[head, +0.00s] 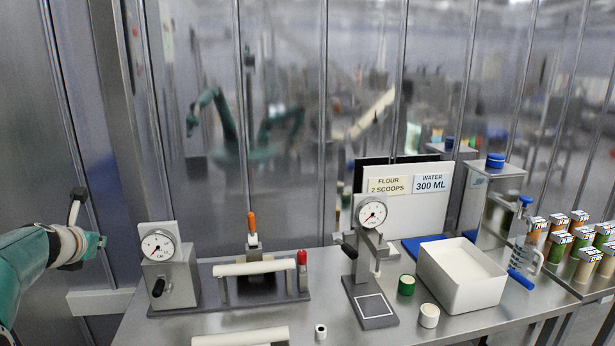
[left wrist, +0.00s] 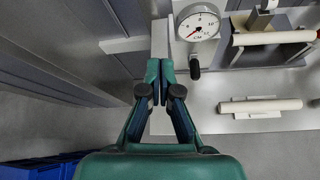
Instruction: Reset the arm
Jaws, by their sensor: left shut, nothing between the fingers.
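My left arm comes in from the left edge in the head view. Its left gripper (head: 102,241) is at the far left, beside the steel counter (head: 230,327) and left of a dial gauge. In the left wrist view the left gripper (left wrist: 160,75) shows from behind, with its green fingers together and nothing between them. It is apart from the dial device. My right gripper is not in the head view.
A dial gauge device (head: 170,275) stands at the counter's left end. A second dial press (head: 370,270), a white bin (head: 462,278), a sign board (head: 405,190) and several jars (head: 586,265) stand further right. Metal panels close the back.

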